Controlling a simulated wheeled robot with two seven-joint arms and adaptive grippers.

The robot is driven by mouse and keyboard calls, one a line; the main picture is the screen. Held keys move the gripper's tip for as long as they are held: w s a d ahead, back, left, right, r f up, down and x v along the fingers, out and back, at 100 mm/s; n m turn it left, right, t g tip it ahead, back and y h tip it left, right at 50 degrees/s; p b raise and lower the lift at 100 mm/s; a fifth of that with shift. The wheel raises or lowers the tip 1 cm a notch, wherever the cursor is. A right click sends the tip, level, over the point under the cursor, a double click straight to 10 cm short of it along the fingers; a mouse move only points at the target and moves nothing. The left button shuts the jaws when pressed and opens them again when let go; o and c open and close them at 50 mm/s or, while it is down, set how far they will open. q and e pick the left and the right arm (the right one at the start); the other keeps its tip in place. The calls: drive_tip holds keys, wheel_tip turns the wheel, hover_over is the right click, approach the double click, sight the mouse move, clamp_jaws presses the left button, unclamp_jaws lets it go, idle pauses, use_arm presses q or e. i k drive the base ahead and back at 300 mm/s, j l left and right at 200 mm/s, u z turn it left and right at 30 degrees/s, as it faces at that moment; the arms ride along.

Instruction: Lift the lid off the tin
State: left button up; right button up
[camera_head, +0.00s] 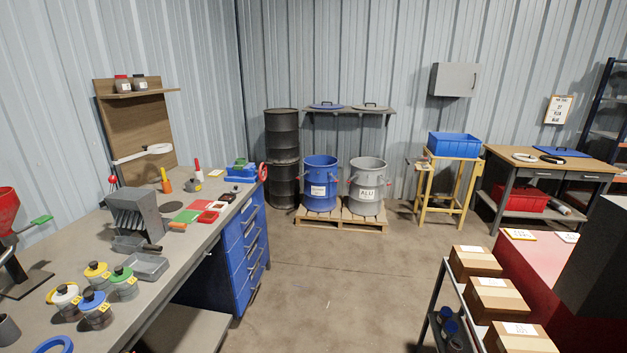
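Several small tins with coloured lids stand in a group at the near left of the workbench. They are a yellow-lidded tin (97,274), a green-lidded tin (123,282), a white-lidded tin (66,299) and a blue-lidded tin (95,308). Yellow tags show on the tins. I cannot tell which one is the tin of the task. Neither of my grippers is in view.
The grey workbench (185,252) runs along the left. A slotted grey block (133,214), a metal tray (150,266) and hand tools stand behind the tins. A blue ring (54,344) lies in front. The middle floor (330,290) is clear; boxes on a cart (497,295) stand right.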

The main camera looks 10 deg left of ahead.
sight(192, 182)
drive_tip(key=i, duration=1.55)
drive_tip(key=i+l+u, duration=0.15)
drive_tip(key=i+u, duration=0.25)
drive_tip(key=i, duration=0.35)
drive_tip(key=i+l+u, duration=0.15)
drive_tip(key=i+u, duration=0.25)
drive_tip(key=i+l+u, duration=0.3)
drive_tip(key=u, duration=0.15)
drive_tip(key=i+l+u, duration=0.45)
drive_tip(key=l, duration=0.2)
drive_tip(key=i+l+u, duration=0.2)
drive_tip(key=l, duration=0.15)
